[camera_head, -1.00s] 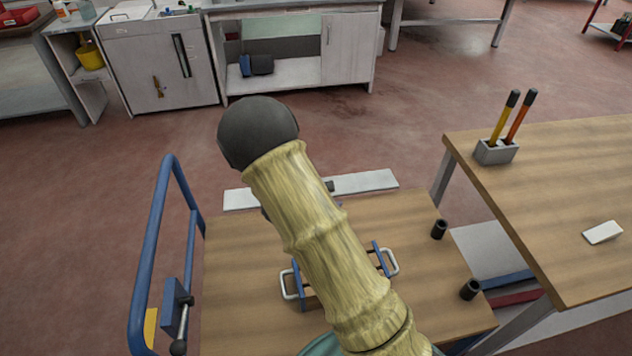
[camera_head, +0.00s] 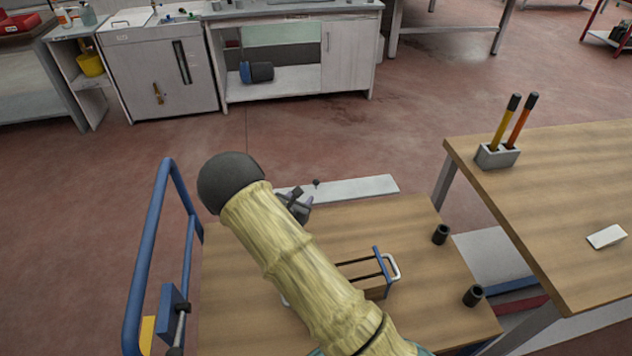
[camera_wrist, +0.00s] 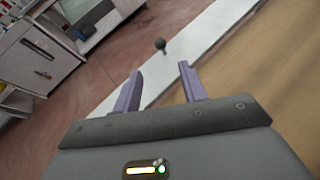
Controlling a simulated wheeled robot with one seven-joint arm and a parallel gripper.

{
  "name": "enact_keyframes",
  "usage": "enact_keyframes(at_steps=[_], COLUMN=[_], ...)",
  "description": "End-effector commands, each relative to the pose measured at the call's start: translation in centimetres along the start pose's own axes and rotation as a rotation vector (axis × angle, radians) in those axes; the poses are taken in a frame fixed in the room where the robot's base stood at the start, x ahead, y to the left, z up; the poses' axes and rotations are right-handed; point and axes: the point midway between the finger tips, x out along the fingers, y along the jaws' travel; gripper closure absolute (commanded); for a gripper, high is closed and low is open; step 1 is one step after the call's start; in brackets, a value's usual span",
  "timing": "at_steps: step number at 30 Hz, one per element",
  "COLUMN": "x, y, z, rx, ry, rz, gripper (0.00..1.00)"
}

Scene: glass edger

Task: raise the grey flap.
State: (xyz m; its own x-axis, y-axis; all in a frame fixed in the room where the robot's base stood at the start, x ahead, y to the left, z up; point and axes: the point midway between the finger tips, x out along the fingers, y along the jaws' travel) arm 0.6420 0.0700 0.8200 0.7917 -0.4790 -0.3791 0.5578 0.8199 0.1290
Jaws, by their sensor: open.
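The grey flap (camera_head: 355,188) is a long, pale strip along the far edge of the wooden cart top. A small dark knob (camera_head: 316,183) stands on it. My arm covers the flap's left part in the head view. My gripper (camera_head: 298,203) is at the near side of the flap, partly behind my arm. In the wrist view, my gripper (camera_wrist: 160,70) has its two purple fingers apart with nothing between them. The knob (camera_wrist: 160,44) shows just beyond the fingertips, roughly in line with the gap. The flap (camera_wrist: 205,32) runs diagonally behind the fingers.
The wooden cart top (camera_head: 410,225) carries a handled frame (camera_head: 385,270) and two black cups (camera_head: 441,234). A blue rail (camera_head: 150,250) rises at the left. A workbench (camera_head: 570,200) with a pencil holder (camera_head: 497,155) stands right. Open floor lies beyond the flap.

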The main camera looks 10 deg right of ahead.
Motion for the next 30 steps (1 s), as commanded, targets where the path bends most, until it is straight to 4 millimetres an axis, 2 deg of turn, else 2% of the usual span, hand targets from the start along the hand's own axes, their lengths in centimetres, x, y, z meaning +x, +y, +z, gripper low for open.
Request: enact_keyframes(at_steps=[6, 21, 25, 30], x=[4.0, 12.3, 13.8, 14.6], y=[-0.1, -0.1, -0.1, -0.1], z=[0.1, 0.1, 0.0, 0.0], rx=[0.001, 0.000, 0.001, 0.000], ry=[-0.001, -0.001, -0.001, -0.001], rz=[-0.002, -0.001, -0.001, -0.001], gripper=[0.58, 0.58, 0.58, 0.58])
